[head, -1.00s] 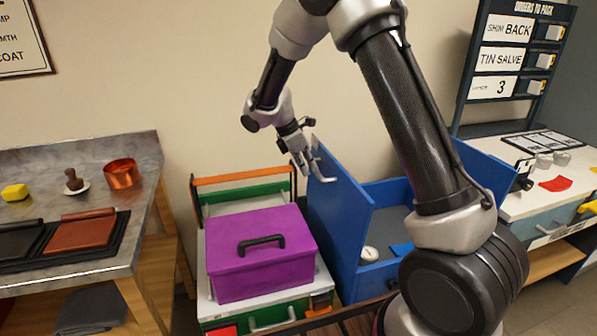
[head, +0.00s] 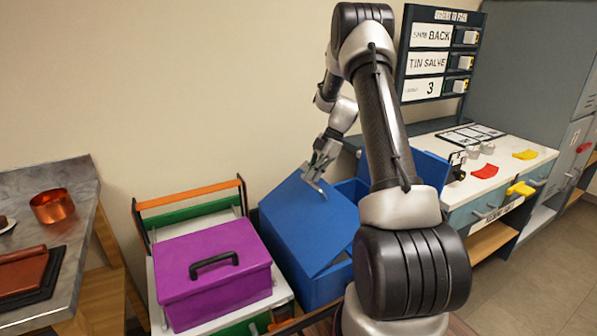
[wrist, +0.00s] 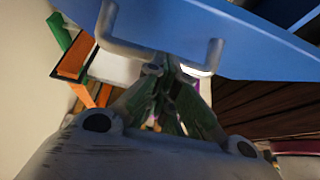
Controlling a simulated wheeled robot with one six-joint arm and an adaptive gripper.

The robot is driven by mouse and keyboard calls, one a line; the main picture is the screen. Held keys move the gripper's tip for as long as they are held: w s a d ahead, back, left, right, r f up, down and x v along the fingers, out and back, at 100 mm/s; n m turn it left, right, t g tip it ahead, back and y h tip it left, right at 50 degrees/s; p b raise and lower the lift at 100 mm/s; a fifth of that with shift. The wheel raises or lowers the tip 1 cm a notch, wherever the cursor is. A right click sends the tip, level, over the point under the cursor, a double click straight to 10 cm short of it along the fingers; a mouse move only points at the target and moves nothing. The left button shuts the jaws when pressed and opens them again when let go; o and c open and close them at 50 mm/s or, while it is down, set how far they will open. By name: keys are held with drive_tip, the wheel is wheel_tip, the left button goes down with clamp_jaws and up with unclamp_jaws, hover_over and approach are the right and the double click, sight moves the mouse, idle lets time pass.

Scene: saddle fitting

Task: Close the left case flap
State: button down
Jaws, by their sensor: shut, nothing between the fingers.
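The blue case (head: 325,288) stands right of the purple box. Its left flap (head: 300,228) leans inward over the case at a slant, partly covering the opening. The right flap (head: 432,168) stands up at the far side, partly behind my arm. My gripper (head: 316,178) is at the upper part of the left flap, with its fingers shut and empty. In the wrist view the flap (wrist: 245,35) fills the top, with a grey bar handle (wrist: 150,52) just beyond my fingertips (wrist: 168,85). I cannot tell whether they touch it.
A purple box (head: 212,275) with a black handle sits on a white and green case, left of the blue case. A workbench with a copper pot (head: 52,207) is at left. A white counter (head: 510,168) with a sign rack (head: 435,60) is at right.

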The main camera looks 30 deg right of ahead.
sight(327, 188)
drive_tip(key=d+f+y, duration=0.1)
drive_tip(key=d+f, duration=0.1)
drive_tip(key=d+f+y, duration=0.3)
drive_tip(key=f, duration=0.2)
drive_tip(key=shift+d, duration=0.4)
drive_tip(key=shift+d+f, duration=0.3)
drive_tip(key=shift+f, duration=0.25)
drive_tip(key=shift+d+f, duration=0.3)
drive_tip(key=shift+f, duration=0.25)
